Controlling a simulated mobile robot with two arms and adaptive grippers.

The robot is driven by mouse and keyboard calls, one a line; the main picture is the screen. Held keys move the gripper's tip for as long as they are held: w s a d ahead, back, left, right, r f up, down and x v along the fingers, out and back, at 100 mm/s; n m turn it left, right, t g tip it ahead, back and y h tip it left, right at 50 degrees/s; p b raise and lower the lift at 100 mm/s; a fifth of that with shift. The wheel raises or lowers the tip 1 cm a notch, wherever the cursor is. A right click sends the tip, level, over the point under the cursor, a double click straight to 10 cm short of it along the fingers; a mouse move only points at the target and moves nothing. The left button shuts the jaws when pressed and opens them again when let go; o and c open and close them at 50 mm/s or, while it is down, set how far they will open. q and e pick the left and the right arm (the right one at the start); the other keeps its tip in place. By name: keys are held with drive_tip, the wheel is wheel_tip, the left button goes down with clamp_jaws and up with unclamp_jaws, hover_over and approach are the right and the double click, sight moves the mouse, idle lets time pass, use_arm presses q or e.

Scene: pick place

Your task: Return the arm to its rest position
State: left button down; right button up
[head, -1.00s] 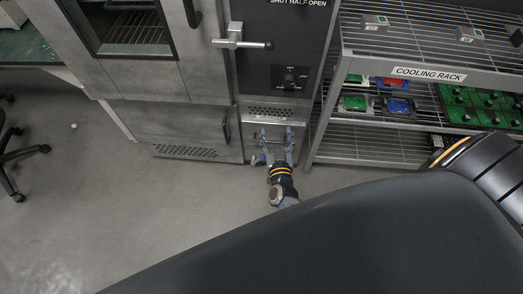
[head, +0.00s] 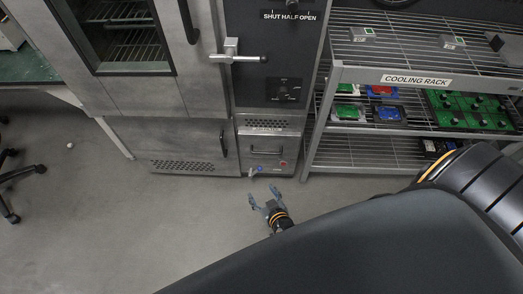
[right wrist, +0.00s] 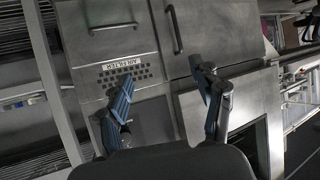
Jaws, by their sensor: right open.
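My right gripper (head: 264,197) is open and empty in the head view, over the grey floor in front of the oven's lower panel. It also shows in the right wrist view (right wrist: 168,105), with its two blue-grey fingers spread apart and nothing between them. The lower panel (head: 268,150), with a blue and a red knob, stands beyond the gripper, apart from it. My left gripper is not in view.
The steel oven (head: 165,108) with handles fills the back left. The cooling rack (head: 355,75) at the right holds green, blue and red items. A wheeled chair base (head: 12,178) stands at far left. The floor (head: 120,230) at left is mostly clear.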

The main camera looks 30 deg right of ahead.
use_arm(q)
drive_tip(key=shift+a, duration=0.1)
use_arm(e)
drive_tip(key=shift+s+a+f, duration=0.2)
drive_tip(key=shift+s+f, duration=0.2)
